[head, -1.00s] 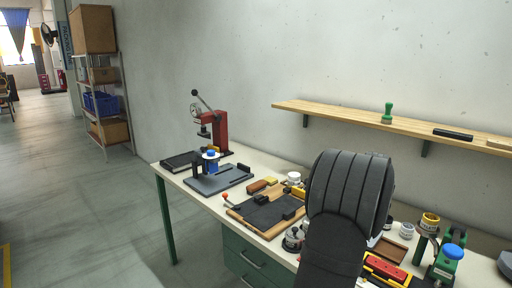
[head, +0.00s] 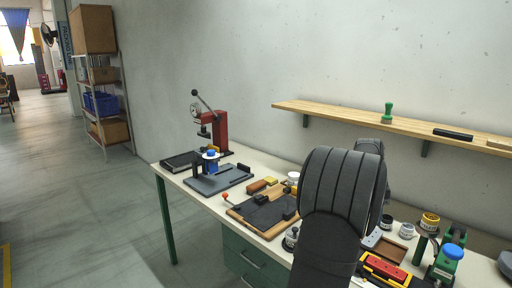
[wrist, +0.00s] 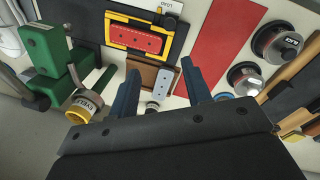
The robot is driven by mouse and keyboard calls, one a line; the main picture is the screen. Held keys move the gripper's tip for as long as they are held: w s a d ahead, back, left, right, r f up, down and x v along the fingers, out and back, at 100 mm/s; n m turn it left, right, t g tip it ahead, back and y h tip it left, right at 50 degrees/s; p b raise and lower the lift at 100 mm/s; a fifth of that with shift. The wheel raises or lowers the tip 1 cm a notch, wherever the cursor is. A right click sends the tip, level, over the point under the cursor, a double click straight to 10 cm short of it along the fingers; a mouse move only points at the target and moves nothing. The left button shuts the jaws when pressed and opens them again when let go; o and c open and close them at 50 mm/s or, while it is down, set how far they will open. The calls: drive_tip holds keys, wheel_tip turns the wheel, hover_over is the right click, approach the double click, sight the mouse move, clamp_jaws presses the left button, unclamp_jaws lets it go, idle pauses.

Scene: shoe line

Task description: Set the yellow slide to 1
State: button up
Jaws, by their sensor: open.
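A yellow frame with a red block in it lies on a dark base; the frame's yellow edge (head: 366,264) shows at the lower right of the head view, and the frame shows again at the top of the wrist view (wrist: 112,34). It is the only large yellow piece near my gripper; I cannot tell for sure that it is the slide, and no 1 mark is readable. My gripper (wrist: 161,88) is open and empty in the wrist view, its two dark blue fingers pointing towards the frame but below it. In the head view my arm hides the gripper.
A brown tray (wrist: 146,76) and a grey plate with holes (wrist: 165,80) lie by the fingers. A green fixture (wrist: 48,50) and a yellow-banded jar (wrist: 84,104) stand left. A red strip (wrist: 225,40) and round tins (wrist: 276,42) lie right.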

drive_tip(key=c, duration=0.8)
drive_tip(key=shift+a+f, duration=0.1)
clamp_jaws()
drive_tip(key=w+a+f+n+g+h, duration=0.1)
drive_tip(key=w+a+f+n+h, duration=0.2)
drive_tip(key=a+f+n+h, duration=0.45)
drive_tip(key=w+a+f+n+g+h, duration=0.2)
drive_tip(key=a+n, duration=0.2)
drive_tip(key=a, duration=0.6)
drive_tip(key=w+a+f+n+g+h, duration=0.1)
drive_tip(key=w+a+f+n+h, duration=0.35)
drive_tip(key=a, duration=0.45)
drive_tip(key=shift+n, duration=0.8)
drive_tip(key=x, duration=0.8)
drive_tip(key=s+x, duration=0.1)
drive_tip(key=x, duration=0.7)
drive_tip(key=s+r+x, duration=0.1)
drive_tip(key=x, duration=0.7)
drive_tip(key=shift+s, duration=0.25)
